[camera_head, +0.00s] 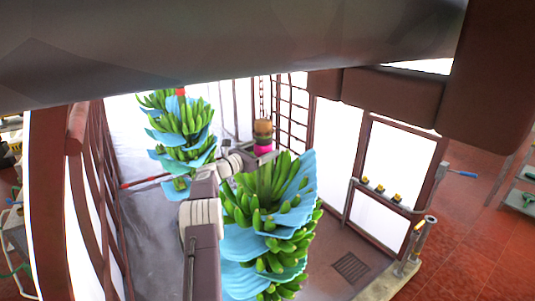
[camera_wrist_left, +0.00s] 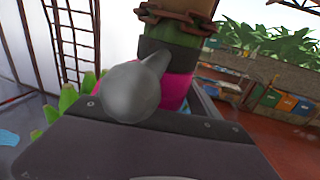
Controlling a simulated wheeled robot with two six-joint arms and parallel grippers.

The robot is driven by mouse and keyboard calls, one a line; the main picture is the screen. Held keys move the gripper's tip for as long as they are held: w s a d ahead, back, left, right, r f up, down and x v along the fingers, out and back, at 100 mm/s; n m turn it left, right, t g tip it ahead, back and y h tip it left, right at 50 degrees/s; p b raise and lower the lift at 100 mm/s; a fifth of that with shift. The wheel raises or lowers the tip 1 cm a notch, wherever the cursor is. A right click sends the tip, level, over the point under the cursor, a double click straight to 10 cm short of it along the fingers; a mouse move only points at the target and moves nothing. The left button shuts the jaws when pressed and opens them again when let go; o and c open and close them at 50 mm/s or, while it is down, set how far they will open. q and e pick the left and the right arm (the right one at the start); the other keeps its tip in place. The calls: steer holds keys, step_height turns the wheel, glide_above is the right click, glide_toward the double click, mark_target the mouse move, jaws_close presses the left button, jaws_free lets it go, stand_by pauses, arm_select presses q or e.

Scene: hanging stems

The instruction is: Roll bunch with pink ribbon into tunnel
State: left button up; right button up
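A near bunch of green bananas (camera_head: 262,205) hangs in the middle of the head view, with blue sheets (camera_head: 250,245) between its layers. A pink ribbon (camera_head: 263,149) wraps the stem above it, below a brown upper part with a chain. In the left wrist view the pink ribbon (camera_wrist_left: 178,88) is close ahead, partly hidden by a grey rounded gripper part. My left gripper (camera_head: 248,157) is at the stem by the ribbon; its fingertips are not clear, so its grip cannot be told. My right gripper is not in view. I cannot tell which structure is the tunnel.
A second banana bunch (camera_head: 180,125) with blue sheets and a red mark on top hangs farther back left. Brown-framed white panels (camera_head: 385,165) stand right, and brown bars (camera_head: 95,190) left. A floor drain (camera_head: 351,266) lies near right. Red tiled floor (camera_head: 470,240) is open at far right.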

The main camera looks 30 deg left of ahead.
arm_select(q)
steer(key=shift+f, duration=0.2)
steer(key=shift+s+f, duration=0.1)
steer(key=s+a+b, duration=0.1)
steer(key=s+b, duration=0.5)
steer(key=s, duration=0.3)
steer(key=shift+r+b, duration=0.4)
